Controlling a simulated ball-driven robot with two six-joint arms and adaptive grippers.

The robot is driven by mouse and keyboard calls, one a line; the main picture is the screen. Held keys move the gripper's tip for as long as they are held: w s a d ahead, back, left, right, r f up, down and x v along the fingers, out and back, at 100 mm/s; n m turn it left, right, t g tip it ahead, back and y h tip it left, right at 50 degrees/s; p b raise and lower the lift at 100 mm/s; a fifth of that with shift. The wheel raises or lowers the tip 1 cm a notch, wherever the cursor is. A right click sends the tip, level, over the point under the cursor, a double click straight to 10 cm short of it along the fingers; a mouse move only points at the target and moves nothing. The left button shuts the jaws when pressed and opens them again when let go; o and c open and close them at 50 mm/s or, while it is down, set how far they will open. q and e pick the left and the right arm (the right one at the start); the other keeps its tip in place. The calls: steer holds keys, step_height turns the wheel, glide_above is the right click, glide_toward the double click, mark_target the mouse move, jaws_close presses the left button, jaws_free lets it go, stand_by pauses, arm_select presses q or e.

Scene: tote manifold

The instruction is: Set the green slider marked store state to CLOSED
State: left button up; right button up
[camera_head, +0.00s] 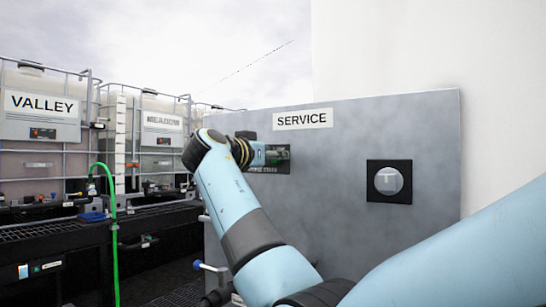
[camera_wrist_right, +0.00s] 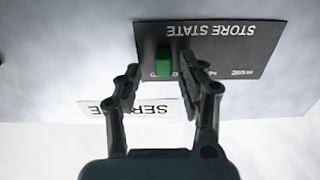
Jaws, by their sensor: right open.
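The green slider (camera_wrist_right: 163,61) sits on a dark plate (camera_wrist_right: 225,48) marked STORE STATE, upside down in the right wrist view. Smaller marks along the plate's lower edge there are too small to read surely. My right gripper (camera_wrist_right: 158,78) is open, with one finger on each side of the slider. I cannot tell whether either finger touches it. In the head view my right gripper (camera_head: 276,155) is at the plate (camera_head: 267,169) below the SERVICE sign and hides most of the slider. My left gripper is not in view.
The grey panel (camera_head: 340,215) bears a SERVICE sign (camera_head: 302,119) above the plate and a round knob (camera_head: 388,181) on a black square to the right. Tanks marked VALLEY (camera_head: 41,104) and MEADOW (camera_head: 164,121) stand left, with a green hose (camera_head: 114,230) before them.

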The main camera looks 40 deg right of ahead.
steer(key=v, duration=0.7)
steer(key=shift+a, duration=0.1)
